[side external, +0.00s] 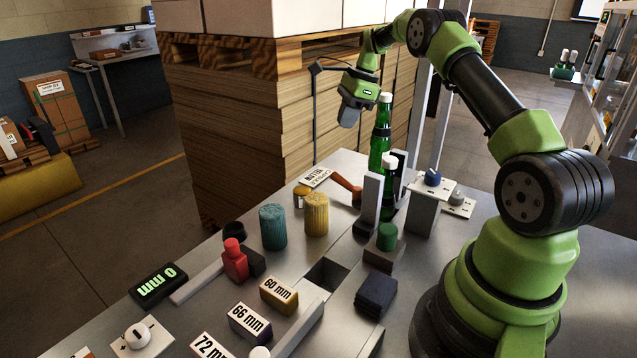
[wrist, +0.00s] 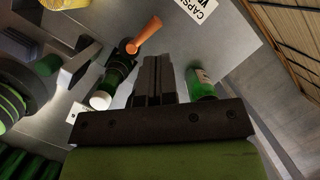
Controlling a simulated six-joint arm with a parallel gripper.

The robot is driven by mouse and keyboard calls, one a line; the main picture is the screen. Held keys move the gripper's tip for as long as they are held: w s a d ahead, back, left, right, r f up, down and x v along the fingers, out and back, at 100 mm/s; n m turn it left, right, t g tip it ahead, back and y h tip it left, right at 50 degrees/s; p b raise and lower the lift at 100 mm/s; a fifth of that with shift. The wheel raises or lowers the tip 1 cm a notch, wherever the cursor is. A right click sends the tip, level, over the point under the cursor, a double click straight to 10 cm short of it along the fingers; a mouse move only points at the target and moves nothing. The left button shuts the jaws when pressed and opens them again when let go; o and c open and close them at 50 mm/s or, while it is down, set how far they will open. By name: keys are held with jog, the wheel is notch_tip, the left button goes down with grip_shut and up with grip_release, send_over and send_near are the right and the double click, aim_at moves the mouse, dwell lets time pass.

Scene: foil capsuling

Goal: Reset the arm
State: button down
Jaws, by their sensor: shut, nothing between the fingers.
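My gripper (side external: 349,116) hangs above the back of the steel bench, pointing down, to the left of a tall green bottle's top. In the wrist view my gripper (wrist: 152,62) has its two dark fingers together with nothing between them. The tall green bottle (side external: 380,140) with a white top stands upright at the back of the bench. A second green bottle with a white top (side external: 390,162) stands in front of it, partly hidden by grey uprights. In the wrist view, one green bottle (wrist: 203,88) is right of the fingers and another (wrist: 115,76) is left.
An orange-handled tool (side external: 346,183) lies near the bottles. A teal roll (side external: 273,227), a yellow roll (side external: 316,213), a red bottle (side external: 235,262) and size-labelled blocks (side external: 279,295) stand on the bench. A stack of boards (side external: 240,130) rises behind my gripper. The space directly below it looks clear.

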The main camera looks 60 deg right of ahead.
jog(key=s+a+r+n+t+h, duration=0.1)
jog(key=s+a+r+n, duration=0.2)
jog(key=a+r+n, duration=0.45)
jog(key=s+a+r+n+t, duration=0.1)
jog(key=s+a+r+n, duration=0.25)
jog(key=a+r, duration=0.6)
jog(key=s+a+f+n+t, duration=0.1)
jog(key=s+a+n, duration=0.4)
jog(key=s, duration=0.3)
jog(key=s+a+f+n+t, duration=0.1)
jog(key=s+a+n, duration=0.4)
jog(key=s, duration=0.3)
jog(key=shift+a+f+n+t+y, duration=0.15)
jog(key=shift+a+n+t+y, duration=0.2)
jog(key=shift+n, duration=0.35)
